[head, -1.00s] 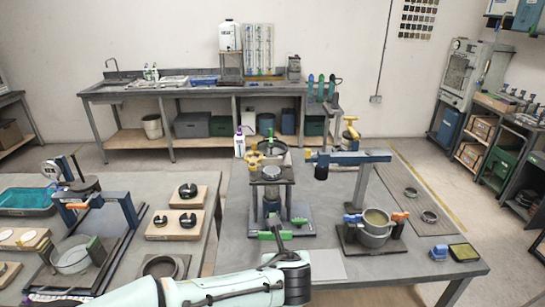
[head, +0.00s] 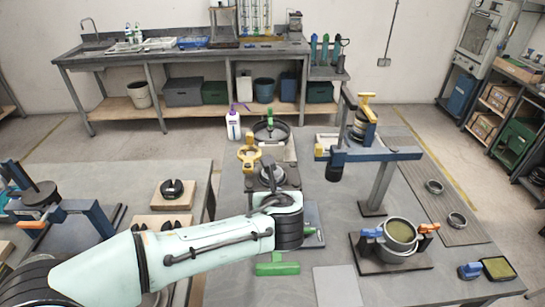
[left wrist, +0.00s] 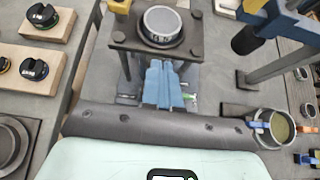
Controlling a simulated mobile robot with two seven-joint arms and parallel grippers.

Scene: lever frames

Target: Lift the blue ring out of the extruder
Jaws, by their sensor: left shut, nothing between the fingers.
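The extruder (head: 272,172) stands mid-bench in the head view, a dark frame whose top plate carries a round grey-topped part. In the left wrist view its top plate (left wrist: 120,40) and that grey disc (left wrist: 162,22) show just beyond my fingers. I cannot make out a blue ring in it; its lower part is hidden by my arm and fingers. My left gripper (left wrist: 163,85) is shut and empty, on the near side of the extruder and apart from the disc. In the head view my forearm and wrist cover the gripper. My right gripper is not in view.
A blue-armed stand (head: 378,178) rises right of the extruder. A pot with blue and orange clips (head: 399,232) sits at the right. Green pieces (head: 278,268) lie near the front. Black knobs on wooden blocks (head: 172,189) lie left.

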